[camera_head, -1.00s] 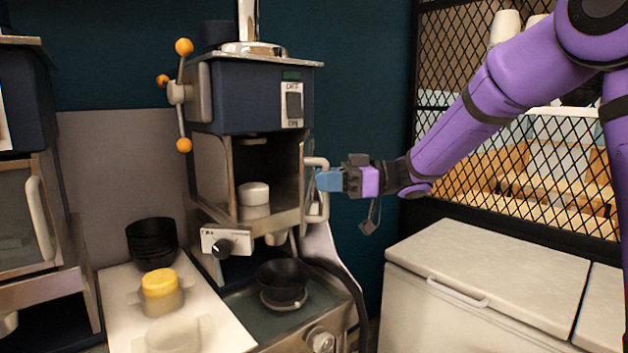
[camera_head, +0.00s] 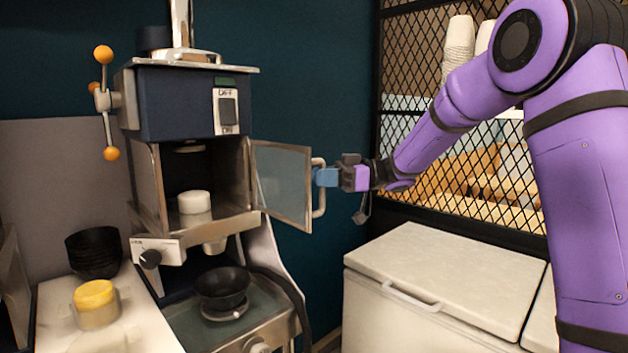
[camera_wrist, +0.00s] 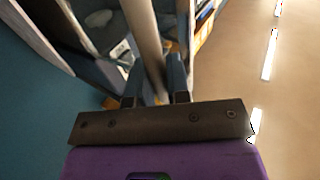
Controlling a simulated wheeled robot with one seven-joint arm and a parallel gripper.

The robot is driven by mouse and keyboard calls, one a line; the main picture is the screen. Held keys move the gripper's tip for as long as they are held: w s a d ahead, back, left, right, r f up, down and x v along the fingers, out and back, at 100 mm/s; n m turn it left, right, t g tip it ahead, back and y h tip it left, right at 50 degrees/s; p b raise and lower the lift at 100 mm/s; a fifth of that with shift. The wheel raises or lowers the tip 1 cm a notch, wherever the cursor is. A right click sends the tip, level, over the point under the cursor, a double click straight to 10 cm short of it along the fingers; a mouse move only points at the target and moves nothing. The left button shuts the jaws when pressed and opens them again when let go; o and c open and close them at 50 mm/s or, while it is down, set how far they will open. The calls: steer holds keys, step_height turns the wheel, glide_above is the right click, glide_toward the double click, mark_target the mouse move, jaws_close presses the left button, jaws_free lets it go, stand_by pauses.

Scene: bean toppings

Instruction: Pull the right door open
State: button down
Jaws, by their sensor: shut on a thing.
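The right door (camera_head: 283,184) is a glass panel in a metal frame, hinged on the right side of the machine's open chamber (camera_head: 190,180). It stands swung well out from the chamber. Its pale vertical handle (camera_head: 319,190) is on the free edge. My gripper (camera_head: 324,177) has its blue fingers shut on this handle. In the wrist view the handle (camera_wrist: 146,45) passes between the two fingers of my gripper (camera_wrist: 155,85). A white round block (camera_head: 194,202) sits inside the chamber.
A black bowl (camera_head: 222,287) stands below the chamber. Stacked black bowls (camera_head: 93,254) and a yellow-topped container (camera_head: 95,300) are on the left counter. A white chest (camera_head: 440,290) with a lid stands at the right, below a mesh screen.

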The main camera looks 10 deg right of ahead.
steer(key=shift+w+d, duration=0.3)
steer(key=shift+w, duration=0.05)
steer(key=c, duration=1.1)
jaws_free()
steer(key=shift+a, duration=0.1)
steer(key=d, duration=1.1)
steer(key=shift+s, duration=0.2)
